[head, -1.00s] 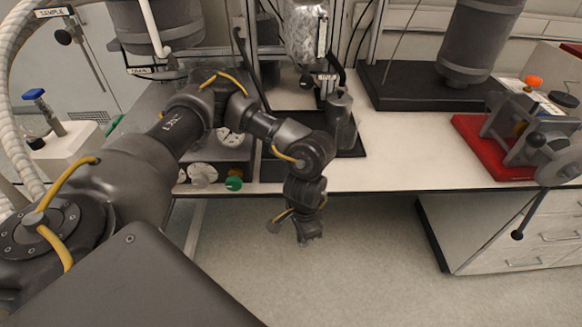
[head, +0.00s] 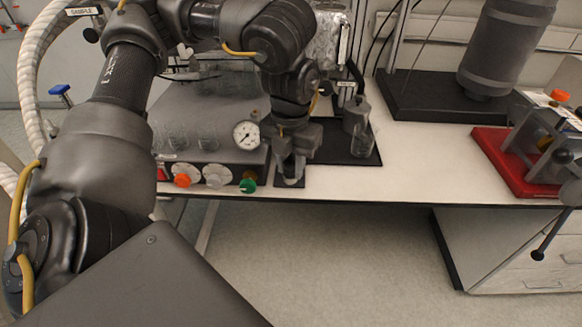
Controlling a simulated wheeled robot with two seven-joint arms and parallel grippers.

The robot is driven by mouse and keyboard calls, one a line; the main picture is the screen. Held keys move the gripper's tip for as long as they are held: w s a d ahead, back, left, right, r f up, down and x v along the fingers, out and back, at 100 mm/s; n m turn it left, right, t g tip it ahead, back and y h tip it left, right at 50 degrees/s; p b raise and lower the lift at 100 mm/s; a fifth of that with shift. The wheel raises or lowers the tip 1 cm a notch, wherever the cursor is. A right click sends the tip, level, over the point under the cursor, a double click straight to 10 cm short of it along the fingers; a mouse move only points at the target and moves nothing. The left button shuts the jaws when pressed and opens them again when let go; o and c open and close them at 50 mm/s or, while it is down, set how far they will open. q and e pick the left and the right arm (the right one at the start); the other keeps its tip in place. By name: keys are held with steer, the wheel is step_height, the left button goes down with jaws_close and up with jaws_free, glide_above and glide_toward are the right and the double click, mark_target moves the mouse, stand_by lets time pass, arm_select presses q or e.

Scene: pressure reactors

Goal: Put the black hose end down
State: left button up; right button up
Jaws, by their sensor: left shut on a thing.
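My left gripper (head: 291,168) points down over the front strip of the bench, just right of the grey control box with the knobs. It is shut on the black hose end, which is mostly hidden between the dark fingers and hard to make out. A small dark patch on the bench top (head: 292,183) lies right under the fingertips. Whether the held end touches it, I cannot tell. My right gripper is not in view.
The grey box has a pressure gauge (head: 246,135) and a green knob (head: 248,186) close left of the gripper. A red base (head: 515,165) stands further right; white bench between is clear.

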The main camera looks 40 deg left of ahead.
arm_select(q)
steer(key=shift+s+a+r+m, duration=0.1)
steer(key=shift+s+r+m, duration=0.05)
steer(key=shift+r+m, duration=0.3)
steer(key=shift+a+f, duration=0.1)
steer(key=shift+a, duration=0.05)
steer(key=w+a+f, duration=0.2)
steer(key=w+f, duration=0.1)
steer(key=w+a+f, duration=0.3)
steer(key=w, duration=0.1)
steer(key=w+a+f, duration=0.3)
steer(key=shift+w+a+f+p, duration=0.15)
steer(key=shift+w+p, duration=0.1)
steer(key=shift+p, duration=0.1)
steer(key=shift+w+a+f, duration=0.1)
steer(key=shift+w+f, duration=0.05)
steer(key=shift+f, duration=0.2)
steer(key=shift+w+a+f, duration=0.1)
steer(key=shift+f, duration=1.45)
steer(key=shift+r, duration=0.1)
